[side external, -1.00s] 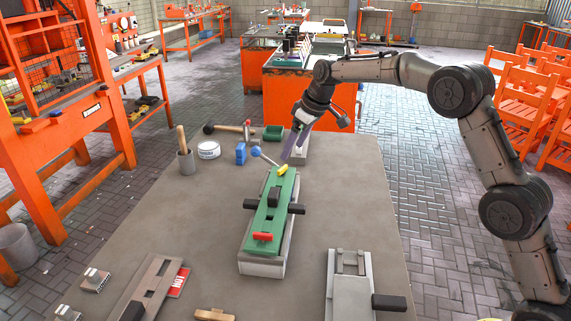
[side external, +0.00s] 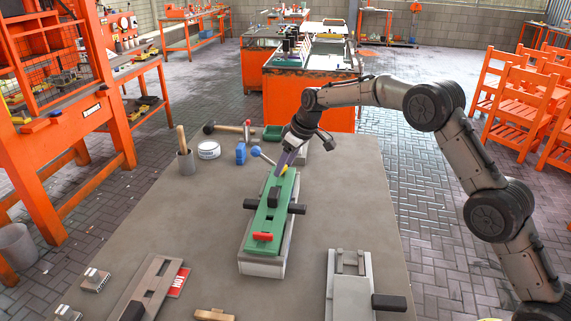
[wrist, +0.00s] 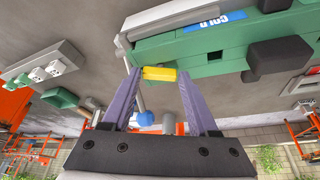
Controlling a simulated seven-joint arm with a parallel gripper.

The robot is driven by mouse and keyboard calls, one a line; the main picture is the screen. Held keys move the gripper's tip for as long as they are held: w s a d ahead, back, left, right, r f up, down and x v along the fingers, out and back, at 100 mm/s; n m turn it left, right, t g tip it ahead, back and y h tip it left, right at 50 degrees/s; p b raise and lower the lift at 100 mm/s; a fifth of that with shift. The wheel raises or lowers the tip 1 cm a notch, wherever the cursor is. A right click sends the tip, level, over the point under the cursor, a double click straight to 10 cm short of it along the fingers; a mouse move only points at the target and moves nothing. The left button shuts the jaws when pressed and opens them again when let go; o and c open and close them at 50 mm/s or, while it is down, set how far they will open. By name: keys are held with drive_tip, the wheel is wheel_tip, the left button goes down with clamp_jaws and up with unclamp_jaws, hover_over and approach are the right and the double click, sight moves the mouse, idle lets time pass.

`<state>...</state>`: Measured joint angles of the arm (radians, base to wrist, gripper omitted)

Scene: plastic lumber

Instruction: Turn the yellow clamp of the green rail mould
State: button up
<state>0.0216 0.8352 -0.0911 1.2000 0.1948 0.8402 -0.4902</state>
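The green rail mould (side external: 262,220) lies lengthwise on a pale base on the table. Its yellow clamp (side external: 284,169) is at the far end, and it also shows in the wrist view (wrist: 159,74) as a small yellow block beside the mould's green edge. A red clamp (side external: 263,237) is at the near end. My gripper (side external: 283,163) is tilted down at the far end. In the wrist view my gripper (wrist: 159,78) has its purple fingers apart, with the yellow clamp between their tips and a narrow gap on each side. Whether either finger touches it is unclear.
A blue-knobbed lever (side external: 256,151) stands just left of the mould's far end. A grey mould (side external: 348,285) lies at the near right. Table right of the green mould is clear.

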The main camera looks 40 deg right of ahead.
clamp_jaws()
drive_tip(key=shift+m, duration=0.3)
drive_tip(key=shift+a+m+h, duration=0.15)
drive_tip(key=shift+m+h, duration=0.35)
drive_tip(key=shift+m, duration=0.5)
drive_tip(key=m+h, duration=0.1)
drive_tip(key=m, duration=0.3)
drive_tip(key=shift+a+h, duration=0.2)
drive_tip(key=shift+h, duration=0.2)
drive_tip(key=m+h, duration=0.1)
drive_tip(key=m, duration=0.2)
drive_tip(key=m+g, duration=0.1)
drive_tip(key=m, duration=0.2)
drive_tip(key=shift+w+a+h, duration=0.1)
drive_tip(key=shift+a+h, duration=0.05)
drive_tip(key=shift+h, duration=0.25)
drive_tip(key=shift+m, duration=0.3)
drive_tip(key=o, duration=0.5)
unclamp_jaws()
